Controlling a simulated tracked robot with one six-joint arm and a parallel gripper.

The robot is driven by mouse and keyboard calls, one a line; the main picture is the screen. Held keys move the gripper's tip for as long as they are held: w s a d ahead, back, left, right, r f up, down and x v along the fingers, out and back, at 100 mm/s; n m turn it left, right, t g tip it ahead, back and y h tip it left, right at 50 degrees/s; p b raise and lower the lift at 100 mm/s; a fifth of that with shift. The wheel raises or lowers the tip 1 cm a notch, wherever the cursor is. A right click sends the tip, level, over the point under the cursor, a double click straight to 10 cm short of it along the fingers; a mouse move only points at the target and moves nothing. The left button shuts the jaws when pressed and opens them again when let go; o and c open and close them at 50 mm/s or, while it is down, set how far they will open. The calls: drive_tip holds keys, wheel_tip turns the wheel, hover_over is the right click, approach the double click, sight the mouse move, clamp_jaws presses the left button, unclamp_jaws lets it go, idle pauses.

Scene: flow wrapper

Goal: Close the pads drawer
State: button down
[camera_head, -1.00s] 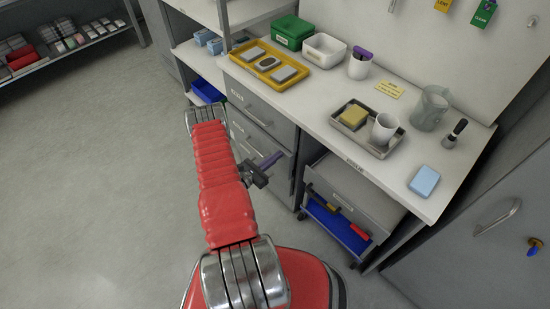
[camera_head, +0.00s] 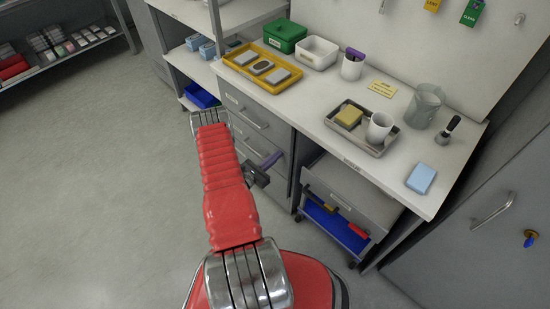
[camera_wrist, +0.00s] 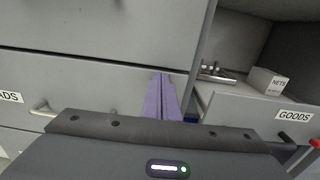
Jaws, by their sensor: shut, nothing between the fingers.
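The pads drawer (camera_wrist: 75,100) is the grey front in the wrist view with a partly cut-off label ending in "ADS" and a bar handle at its left. It lies below another grey drawer front. In the head view my arm partly covers this drawer stack. My gripper (camera_wrist: 161,78) has its two purple fingers shut together and empty. The fingertips are at the right part of the pads drawer's front, away from the handle. I cannot tell whether they touch it, or how far the drawer stands out. The gripper also shows beside the drawers in the head view (camera_head: 270,161).
To the right, an open goods drawer (camera_head: 352,193) sits above a blue-lined cart tray (camera_head: 335,226) with tools. The worktop (camera_head: 310,105) holds a yellow tray (camera_head: 241,68), a metal tray (camera_head: 334,124) and a mug (camera_head: 379,127). The floor at left is clear.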

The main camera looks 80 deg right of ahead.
drive_tip(key=shift+d+r, duration=0.15)
drive_tip(key=shift+d, duration=0.25)
drive_tip(key=v, duration=1.4)
drive_tip(key=shift+a+f, duration=0.2)
drive_tip(key=shift+a, duration=0.2)
